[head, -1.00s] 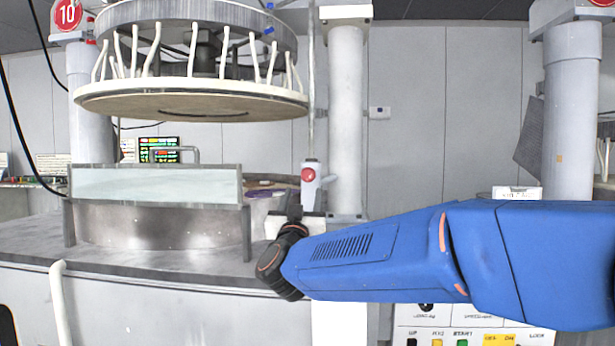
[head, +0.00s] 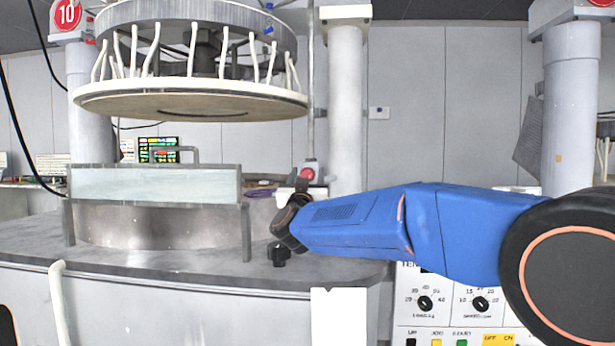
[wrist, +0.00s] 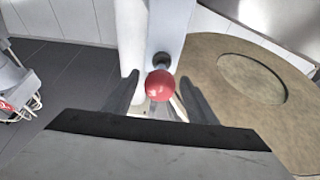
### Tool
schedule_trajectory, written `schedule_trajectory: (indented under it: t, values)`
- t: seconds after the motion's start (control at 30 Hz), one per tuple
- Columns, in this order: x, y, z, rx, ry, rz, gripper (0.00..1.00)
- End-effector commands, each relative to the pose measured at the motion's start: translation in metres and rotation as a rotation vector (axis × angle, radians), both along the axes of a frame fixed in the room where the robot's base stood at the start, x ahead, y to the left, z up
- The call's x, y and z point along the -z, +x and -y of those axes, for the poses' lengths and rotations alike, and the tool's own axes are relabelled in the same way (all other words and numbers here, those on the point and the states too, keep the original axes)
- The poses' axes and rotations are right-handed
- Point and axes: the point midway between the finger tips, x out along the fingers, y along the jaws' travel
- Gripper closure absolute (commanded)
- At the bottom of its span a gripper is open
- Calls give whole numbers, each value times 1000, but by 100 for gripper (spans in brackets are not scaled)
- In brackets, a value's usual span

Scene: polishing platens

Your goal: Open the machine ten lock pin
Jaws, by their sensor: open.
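The lock pin's red ball knob (wrist: 160,85) is at the centre of the wrist view, in front of a grey post. In the head view the red knob (head: 307,174) shows just above my gripper, near the foot of the pale column. My gripper (wrist: 160,98) is open, with one dark finger on each side of the knob. I cannot tell whether the fingers touch it. In the head view my gripper (head: 302,186) is partly hidden by my wrist. The pin's shaft is mostly hidden behind the knob. A red "10" sign (head: 67,13) marks the machine.
A round upper platen (head: 190,101) with white hoses hangs at upper left. A clear guard panel (head: 155,186) stands below it. A black knob (head: 279,254) sits on the deck under my wrist. A control panel (head: 450,309) is at lower right. The lower platen (wrist: 225,85) lies right of the pin.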

Motion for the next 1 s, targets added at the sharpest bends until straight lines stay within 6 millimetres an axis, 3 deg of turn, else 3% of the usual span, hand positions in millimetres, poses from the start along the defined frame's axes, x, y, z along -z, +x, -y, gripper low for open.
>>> schedule_trajectory:
  t: [0.13,0.37,0.57,0.83,1.0]
  values:
    - [0,0,0,0,0,0,48]
    - [0,0,0,0,0,0,100]
    - [0,-6,0,0,0,0,100]
    - [-1,-46,-2,-2,1,1,100]
    - [0,-55,-2,0,0,0,100]
